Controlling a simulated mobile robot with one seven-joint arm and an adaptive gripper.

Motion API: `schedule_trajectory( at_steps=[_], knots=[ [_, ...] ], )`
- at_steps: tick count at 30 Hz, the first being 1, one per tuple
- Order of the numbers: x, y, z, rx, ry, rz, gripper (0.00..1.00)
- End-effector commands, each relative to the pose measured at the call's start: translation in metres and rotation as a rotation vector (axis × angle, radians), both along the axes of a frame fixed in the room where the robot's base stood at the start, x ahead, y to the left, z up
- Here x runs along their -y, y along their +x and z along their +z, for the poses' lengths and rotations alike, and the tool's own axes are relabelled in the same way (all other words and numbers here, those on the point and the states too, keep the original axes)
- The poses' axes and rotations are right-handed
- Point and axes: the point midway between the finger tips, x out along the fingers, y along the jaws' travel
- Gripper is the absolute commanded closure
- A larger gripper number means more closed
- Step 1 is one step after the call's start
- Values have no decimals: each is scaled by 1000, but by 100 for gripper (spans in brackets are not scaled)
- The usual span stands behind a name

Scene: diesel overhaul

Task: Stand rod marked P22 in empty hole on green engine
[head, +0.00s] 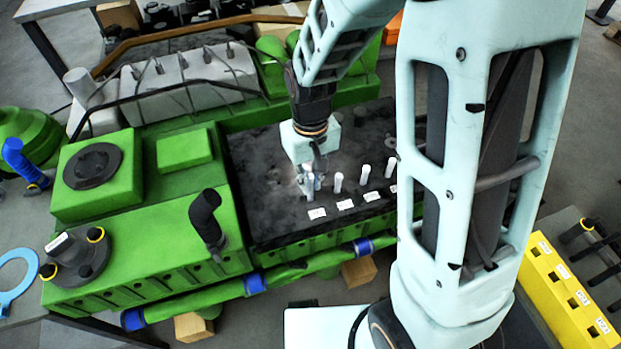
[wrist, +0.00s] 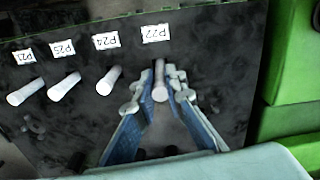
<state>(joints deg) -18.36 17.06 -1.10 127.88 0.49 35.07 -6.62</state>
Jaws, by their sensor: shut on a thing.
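The green engine (head: 160,268) has a dark top deck (head: 262,208) with a row of pale rods and white labels. My gripper (head: 312,178) is low over the deck, at the left end of the row. In the wrist view its blue-grey fingers (wrist: 160,88) are shut on a pale rod (wrist: 159,82). This rod is upright just beside the label P22 (wrist: 156,33). Whether its lower end is in a hole or just above the deck cannot be told. In the head view the fingers partly cover it.
Other rods stand beside labels, including one by P24 (wrist: 109,80). A black elbow pipe (head: 206,218) rises left of the deck. A yellow block (head: 566,298) with holes and labels is at the lower right. Raised green engine parts border the deck.

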Motion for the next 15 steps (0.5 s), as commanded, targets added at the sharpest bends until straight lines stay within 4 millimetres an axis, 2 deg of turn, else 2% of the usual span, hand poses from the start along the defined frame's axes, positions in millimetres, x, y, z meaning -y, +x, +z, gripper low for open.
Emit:
schedule_trajectory(
  at_steps=[15],
  knots=[
    [0,0,-20,0,0,0,100]
  ],
)
